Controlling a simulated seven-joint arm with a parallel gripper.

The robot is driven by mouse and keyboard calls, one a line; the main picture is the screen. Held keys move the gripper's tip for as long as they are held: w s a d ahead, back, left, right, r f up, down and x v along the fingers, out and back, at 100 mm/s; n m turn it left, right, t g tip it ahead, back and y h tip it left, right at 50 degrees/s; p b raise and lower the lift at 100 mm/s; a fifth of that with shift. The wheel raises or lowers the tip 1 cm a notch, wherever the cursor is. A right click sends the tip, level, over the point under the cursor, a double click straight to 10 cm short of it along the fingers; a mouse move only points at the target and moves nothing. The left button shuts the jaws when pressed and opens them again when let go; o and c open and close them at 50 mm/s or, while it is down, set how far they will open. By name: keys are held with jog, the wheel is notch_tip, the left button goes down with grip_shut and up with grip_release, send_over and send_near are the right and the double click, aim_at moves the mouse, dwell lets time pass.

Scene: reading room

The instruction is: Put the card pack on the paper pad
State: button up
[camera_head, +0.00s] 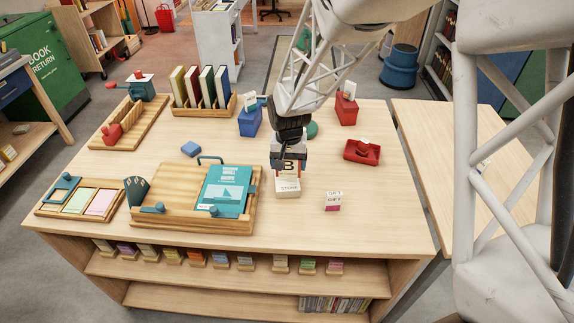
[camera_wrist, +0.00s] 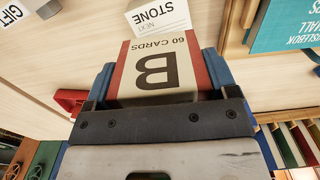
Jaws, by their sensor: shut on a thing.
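The card pack (camera_wrist: 158,72), cream with red sides and marked "B" and "60 CARDS", is held between the fingers of my gripper (camera_wrist: 160,85) in the wrist view. In the head view my gripper (camera_head: 289,157) points down over the middle of the table, with the pack (camera_head: 290,166) at its tips. A white "STONE" label (camera_head: 288,188) shows just below the pack; I cannot tell whether they touch. A wooden tray at left holds flat green (camera_head: 80,200) and pink (camera_head: 101,202) sheets that look like paper pads. I cannot tell which is the task's pad.
A wooden tray (camera_head: 180,219) with a teal booklet (camera_head: 224,188) lies left of my gripper. A small "GIFT" block (camera_head: 333,201) stands to its right. A red open box (camera_head: 362,152), a blue box (camera_head: 250,122) and a book rack (camera_head: 203,105) stand farther back. The table's right front is clear.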

aim_at(287, 167)
jog(key=shift+w+a+f, duration=0.1)
jog(key=shift+w+a, duration=0.2)
jog(key=shift+w, duration=0.6)
jog(key=shift+f, duration=0.15)
jog(key=shift+f, duration=1.6)
jog(key=shift+f, duration=0.15)
jog(key=o, duration=0.8)
jog(key=shift+o, duration=0.2)
notch_tip(287, 167, up, 12)
jog(key=shift+r, duration=0.15)
